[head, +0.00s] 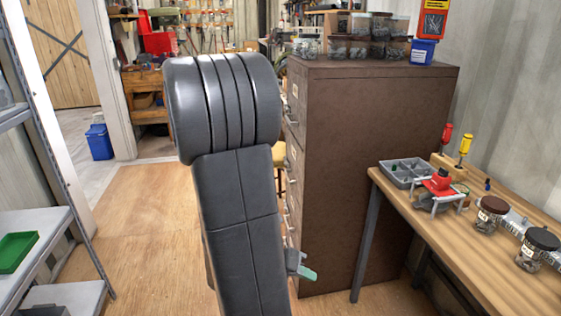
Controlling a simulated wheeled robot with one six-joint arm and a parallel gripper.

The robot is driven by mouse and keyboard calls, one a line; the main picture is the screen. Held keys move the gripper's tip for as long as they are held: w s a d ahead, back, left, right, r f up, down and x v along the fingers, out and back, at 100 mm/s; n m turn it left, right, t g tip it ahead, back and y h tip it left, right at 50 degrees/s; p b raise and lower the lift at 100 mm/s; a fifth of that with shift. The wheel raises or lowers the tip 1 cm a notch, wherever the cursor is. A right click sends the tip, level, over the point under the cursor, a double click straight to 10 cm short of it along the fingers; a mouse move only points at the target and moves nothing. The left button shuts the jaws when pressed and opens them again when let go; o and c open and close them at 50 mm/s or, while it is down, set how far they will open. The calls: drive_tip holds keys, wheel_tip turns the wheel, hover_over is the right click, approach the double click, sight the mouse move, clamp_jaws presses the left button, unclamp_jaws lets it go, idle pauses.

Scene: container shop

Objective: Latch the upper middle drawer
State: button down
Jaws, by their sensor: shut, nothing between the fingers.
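A tall brown filing cabinet (370,150) stands right of centre in the head view. Its drawer fronts face left and show only as a narrow, steeply angled strip, partly hidden by my arm. The upper middle drawer (292,158) seems to be the second from the top. I cannot tell whether it is latched or slightly out. My gripper (307,273) shows only as a grey part with a green tip, low beside the cabinet's front edge and well below that drawer. The rest is hidden behind my arm. It is shut and empty; I cannot tell whether it touches the cabinet.
A wooden workbench (421,208) with jars, a grey tray and a red-topped tool stands right of the cabinet. Clear jars and a blue bin (423,51) sit on the cabinet. A metal shelf (35,226) stands left. Wooden floor (140,225) is clear between.

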drive_tip(key=w+a+f+n+t, duration=0.2)
drive_tip(key=a+n, duration=0.4)
drive_tip(key=n, duration=0.3)
drive_tip(key=w+a+f+n+t, duration=0.3)
drive_tip(key=w+a+f+n, duration=0.2)
drive_tip(key=n, duration=0.5)
drive_tip(key=a+f, duration=0.1)
drive_tip(key=a, duration=0.1)
drive_tip(key=shift+w+a, duration=0.3)
drive_tip(key=shift+w, duration=0.1)
